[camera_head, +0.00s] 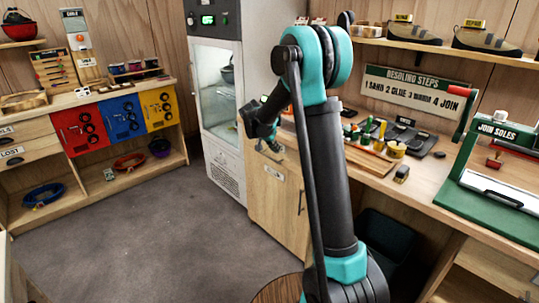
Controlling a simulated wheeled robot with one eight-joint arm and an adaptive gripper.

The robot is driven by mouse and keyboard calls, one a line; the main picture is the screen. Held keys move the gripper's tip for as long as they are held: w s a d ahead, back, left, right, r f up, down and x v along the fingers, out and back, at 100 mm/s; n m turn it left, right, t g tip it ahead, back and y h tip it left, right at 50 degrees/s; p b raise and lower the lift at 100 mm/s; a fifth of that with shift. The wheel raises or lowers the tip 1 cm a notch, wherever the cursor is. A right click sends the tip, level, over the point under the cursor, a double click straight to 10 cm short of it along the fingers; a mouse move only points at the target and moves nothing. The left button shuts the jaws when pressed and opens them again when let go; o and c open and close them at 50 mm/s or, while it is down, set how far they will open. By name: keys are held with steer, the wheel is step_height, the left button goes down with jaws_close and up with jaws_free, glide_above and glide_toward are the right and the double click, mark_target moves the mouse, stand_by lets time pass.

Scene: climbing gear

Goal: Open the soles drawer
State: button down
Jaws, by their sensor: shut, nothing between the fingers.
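A wooden cabinet (270,205) stands under the left end of the workbench, beside the tall glass-doored unit. Its upper front carries a small pale label (274,172), too small to read, so I cannot confirm it is the soles drawer. No opening shows at this front, but my arm and gripper cover part of it. A dark vertical handle (300,203) sits lower on the cabinet. My gripper (271,148) is shut and empty, pointing down close to the cabinet's upper front. I cannot tell whether it touches it.
The workbench (435,180) holds tools, a cutting board and a green "JOIN SOLES" press (505,175). A dark bin (385,240) stands below. Left are a "LOST" drawer (20,155) and red, blue and yellow panels (122,117). The grey floor (150,235) is clear.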

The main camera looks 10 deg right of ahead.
steer(key=w+a+f+m+h, duration=0.1)
steer(key=w+a+f+m, duration=0.15)
steer(key=w, duration=0.35)
steer(key=w+a+f+m+h, duration=0.1)
steer(key=w+a+f, duration=0.1)
steer(key=w+a, duration=0.3)
glide_toward(274, 157)
steer(key=shift+t, duration=0.3)
steer(key=x, duration=0.5)
steer(key=shift+s+f, duration=0.1)
steer(key=shift+s, duration=0.2)
steer(key=s+a, duration=1)
steer(key=a, duration=0.3)
steer(key=s+a, duration=1)
steer(key=a, duration=0.4)
steer(key=shift+a, duration=0.15)
